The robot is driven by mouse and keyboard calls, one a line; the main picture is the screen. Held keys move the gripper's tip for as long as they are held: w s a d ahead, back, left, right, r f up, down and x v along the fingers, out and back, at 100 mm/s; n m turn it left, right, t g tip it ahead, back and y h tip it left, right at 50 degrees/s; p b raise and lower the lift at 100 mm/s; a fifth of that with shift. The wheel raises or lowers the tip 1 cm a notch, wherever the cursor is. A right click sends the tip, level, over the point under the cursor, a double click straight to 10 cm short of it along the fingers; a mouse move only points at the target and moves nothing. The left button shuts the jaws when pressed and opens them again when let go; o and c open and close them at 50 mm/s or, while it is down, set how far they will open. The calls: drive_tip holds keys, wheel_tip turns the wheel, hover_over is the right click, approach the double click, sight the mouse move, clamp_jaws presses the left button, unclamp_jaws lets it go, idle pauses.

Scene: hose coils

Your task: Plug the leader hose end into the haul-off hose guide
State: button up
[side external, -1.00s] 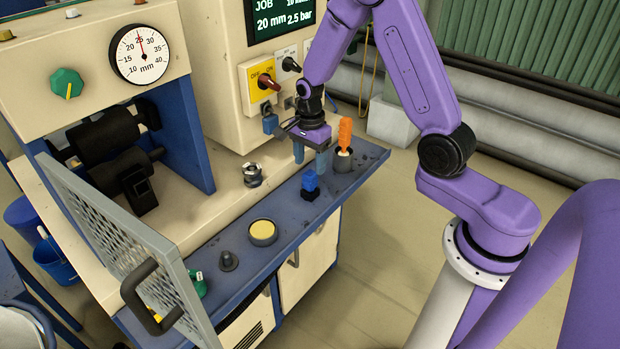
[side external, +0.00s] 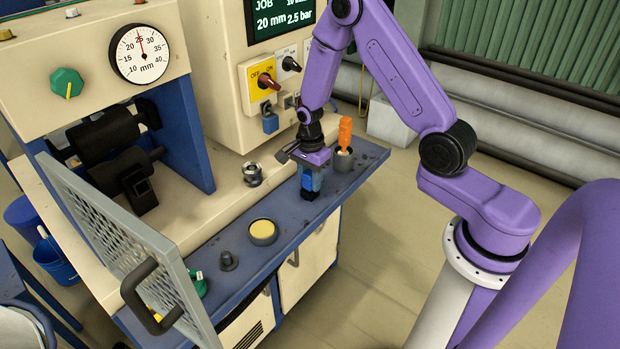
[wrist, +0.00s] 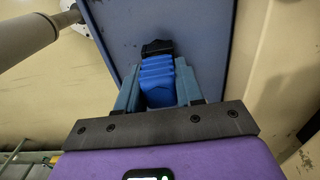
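A small blue ribbed block, likely the leader hose end (wrist: 157,82), stands on the blue bench top with a black part at its far end in the wrist view. In the side view the blue piece (side external: 312,184) shows between my fingers. My gripper (wrist: 158,78) points down with one teal finger on each side of it; it also shows in the side view (side external: 312,178). No clear gap shows, but I cannot tell whether the fingers press on it. A black square-mouthed tube, possibly the haul-off hose guide (side external: 140,190), sits by the rollers at left.
A dark cup with an orange-handled tool (side external: 345,135) stands just right of my gripper. A metal fitting (side external: 252,174), a yellow-topped round pot (side external: 263,231) and a dark knob (side external: 228,260) lie to the left. A mesh guard with a black handle (side external: 150,295) stands at front left.

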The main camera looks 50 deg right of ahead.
sight(310, 172)
clamp_jaws()
drive_tip(key=shift+r, duration=0.1)
drive_tip(key=shift+r, duration=0.25)
idle(0.3)
drive_tip(key=shift+r, duration=1.55)
drive_tip(key=shift+r, duration=3.15)
